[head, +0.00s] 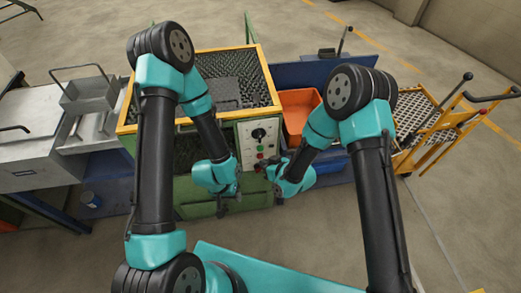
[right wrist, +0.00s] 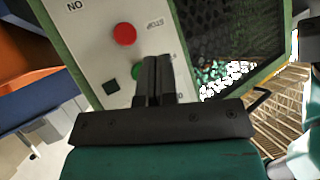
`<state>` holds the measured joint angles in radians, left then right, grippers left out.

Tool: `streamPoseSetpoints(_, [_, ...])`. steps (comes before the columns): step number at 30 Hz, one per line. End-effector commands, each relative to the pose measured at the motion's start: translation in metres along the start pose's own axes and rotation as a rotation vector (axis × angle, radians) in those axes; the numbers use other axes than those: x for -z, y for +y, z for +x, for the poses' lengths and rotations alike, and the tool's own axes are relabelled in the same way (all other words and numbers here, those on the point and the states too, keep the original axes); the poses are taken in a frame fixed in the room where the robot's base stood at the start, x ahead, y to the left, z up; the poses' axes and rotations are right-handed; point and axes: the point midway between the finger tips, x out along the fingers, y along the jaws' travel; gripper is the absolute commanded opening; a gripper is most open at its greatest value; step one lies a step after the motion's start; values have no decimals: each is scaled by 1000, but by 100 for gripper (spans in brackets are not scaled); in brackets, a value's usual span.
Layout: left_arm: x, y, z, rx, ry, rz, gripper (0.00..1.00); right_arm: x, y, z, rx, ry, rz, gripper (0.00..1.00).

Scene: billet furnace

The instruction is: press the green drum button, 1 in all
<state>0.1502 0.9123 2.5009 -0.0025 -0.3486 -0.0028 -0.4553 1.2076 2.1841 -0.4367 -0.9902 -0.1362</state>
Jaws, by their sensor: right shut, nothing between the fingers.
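The green button (right wrist: 137,71) shows in the right wrist view on the pale control panel (right wrist: 95,50), partly hidden behind my right gripper (right wrist: 157,62). That gripper is shut and empty, its fingertips over the panel beside the button. I cannot tell whether it touches. A larger red button (right wrist: 124,34) sits beyond it, near a STOP label. In the head view the panel (head: 246,133) is on the front of the green machine, with my right gripper (head: 267,173) at its lower right. My left gripper (head: 226,203) hangs lower, in front of the machine; its fingers are too small to judge.
The green machine has a yellow-rimmed open bin (head: 262,62) on top. An orange bin (head: 298,106) stands to its right, then a yellow cart (head: 425,125). A grey bench (head: 35,140) stands left. Open floor (head: 110,250) lies in front.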

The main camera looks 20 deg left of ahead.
Motion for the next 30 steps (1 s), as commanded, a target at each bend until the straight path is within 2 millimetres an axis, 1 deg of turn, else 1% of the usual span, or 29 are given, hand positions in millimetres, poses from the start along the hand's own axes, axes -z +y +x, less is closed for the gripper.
streamPoseSetpoints(3, [0, 0, 0, 0, 0, 0, 38, 6, 7, 9, 0, 1, 1, 0])
streamPoseSetpoints(9, [0, 0, 0, 0, 0, 0, 38, 13, 13, 18, -1, 0, 1, 0])
streamPoseSetpoints(30, [0, 0, 0, 0, 0, 0, 38, 14, 14, 19, 0, 0, 1, 0])
